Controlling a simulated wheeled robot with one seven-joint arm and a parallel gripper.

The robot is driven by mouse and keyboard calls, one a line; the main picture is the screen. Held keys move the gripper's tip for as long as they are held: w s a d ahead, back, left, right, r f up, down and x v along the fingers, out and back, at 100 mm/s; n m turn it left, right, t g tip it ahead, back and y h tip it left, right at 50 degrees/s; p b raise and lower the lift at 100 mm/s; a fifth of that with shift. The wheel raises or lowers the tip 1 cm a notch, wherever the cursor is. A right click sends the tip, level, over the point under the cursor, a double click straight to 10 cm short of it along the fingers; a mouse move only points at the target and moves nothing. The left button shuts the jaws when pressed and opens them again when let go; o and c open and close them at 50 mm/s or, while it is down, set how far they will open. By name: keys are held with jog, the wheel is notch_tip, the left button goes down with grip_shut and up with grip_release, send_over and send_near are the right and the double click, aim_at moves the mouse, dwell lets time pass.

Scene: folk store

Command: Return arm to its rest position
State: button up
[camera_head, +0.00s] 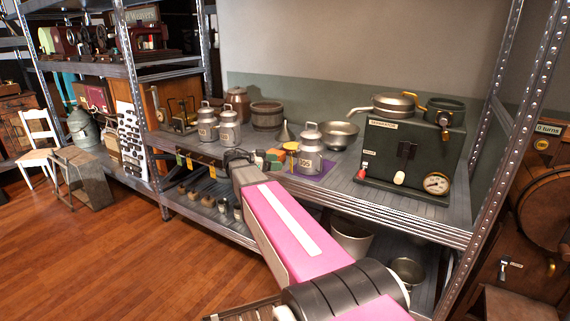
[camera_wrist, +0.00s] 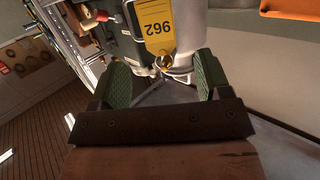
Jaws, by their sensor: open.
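My arm, pink and black, reaches from the bottom of the head view toward the shelf. My gripper (camera_head: 238,156) is at the front edge of the middle shelf board, in front of the milk cans; its fingers are small and partly hidden there. In the wrist view my gripper (camera_wrist: 168,78) shows two green ridged pads set wide apart. They are open, with nothing clasped between them. A yellow numbered tag (camera_wrist: 157,25) and pale metal surfaces lie beyond the pads; I cannot tell how far.
Two milk cans (camera_head: 229,128) stand left of the gripper. Another milk can (camera_head: 309,150) stands on a purple mat (camera_head: 327,168) to the right, near coloured blocks (camera_head: 273,158). A dark green machine (camera_head: 408,155) fills the right end. A metal shelf post (camera_head: 500,150) rises at right.

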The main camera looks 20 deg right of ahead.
jog(key=s+a+f+n+y, duration=0.7)
jog(key=s+f+n+y, duration=0.1)
jog(key=f, duration=0.3)
jog(key=s+a+f+n+t+y, duration=0.1)
jog(key=s+a+f+n+y, duration=0.6)
jog(key=s+f+n, duration=0.3)
jog(key=shift+s+f+n+y, duration=0.4)
jog(key=shift+s+f+y, duration=0.1)
jog(key=shift+s+f, duration=0.25)
dwell(1.1)
